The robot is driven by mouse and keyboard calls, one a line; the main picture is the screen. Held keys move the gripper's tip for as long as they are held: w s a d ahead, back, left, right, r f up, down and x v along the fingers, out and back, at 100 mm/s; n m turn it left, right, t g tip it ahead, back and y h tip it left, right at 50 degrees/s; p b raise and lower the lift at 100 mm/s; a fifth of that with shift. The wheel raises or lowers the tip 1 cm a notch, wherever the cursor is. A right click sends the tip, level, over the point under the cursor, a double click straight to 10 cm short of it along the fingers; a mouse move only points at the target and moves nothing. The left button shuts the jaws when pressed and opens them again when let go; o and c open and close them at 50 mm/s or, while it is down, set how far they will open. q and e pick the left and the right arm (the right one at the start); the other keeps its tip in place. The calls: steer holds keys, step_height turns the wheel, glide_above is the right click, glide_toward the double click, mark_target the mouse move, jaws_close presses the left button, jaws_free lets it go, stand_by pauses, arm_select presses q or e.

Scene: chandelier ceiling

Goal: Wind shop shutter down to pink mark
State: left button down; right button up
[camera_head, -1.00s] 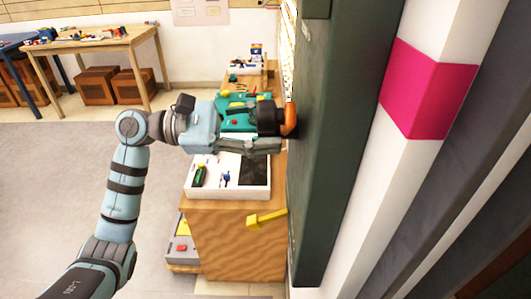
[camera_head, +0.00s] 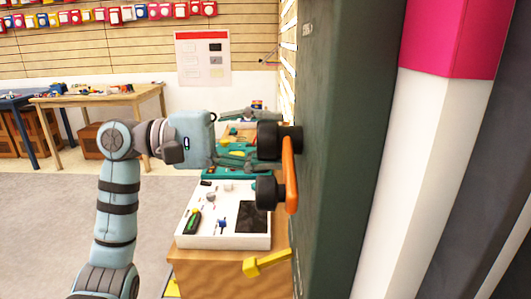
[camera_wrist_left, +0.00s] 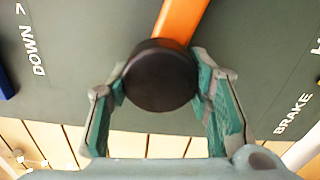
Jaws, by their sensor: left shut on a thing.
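An orange crank arm (camera_head: 290,172) stands out from the dark green panel (camera_head: 345,150). It has a black upper knob (camera_head: 279,140) and a black lower knob (camera_head: 267,192). My left gripper (camera_head: 250,145) is shut on a black knob; the left wrist view shows its fingers on either side of the round knob (camera_wrist_left: 160,78), with the orange arm (camera_wrist_left: 180,20) running upward. A pink mark (camera_head: 452,38) is on the white post (camera_head: 420,140) right of the panel. The shutter's lower edge cannot be made out. My right gripper is out of view.
A yellow lever (camera_head: 266,263) sticks out low on the panel. The panel reads DOWN (camera_wrist_left: 38,50) and BRAKE (camera_wrist_left: 293,113). A white tray (camera_head: 225,241) with small items stands on a wooden unit. A wooden table (camera_head: 95,99) is at the back left; the floor between is clear.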

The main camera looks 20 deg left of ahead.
arm_select(q)
steer(key=shift+m+b, duration=0.7)
steer(key=shift+m, duration=1.3)
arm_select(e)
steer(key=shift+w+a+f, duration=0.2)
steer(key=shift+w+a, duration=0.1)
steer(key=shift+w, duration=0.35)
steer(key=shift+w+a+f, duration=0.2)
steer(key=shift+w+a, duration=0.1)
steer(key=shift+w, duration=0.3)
arm_select(q)
steer(key=shift+r, duration=0.1)
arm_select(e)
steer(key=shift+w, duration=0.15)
arm_select(q)
steer(key=c, duration=0.8)
jaws_free()
steer(key=shift+a, duration=0.15)
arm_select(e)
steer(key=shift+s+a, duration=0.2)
arm_select(q)
steer(key=v, duration=1.1)
steer(key=shift+s+a, duration=0.15)
steer(key=shift+a, duration=0.2)
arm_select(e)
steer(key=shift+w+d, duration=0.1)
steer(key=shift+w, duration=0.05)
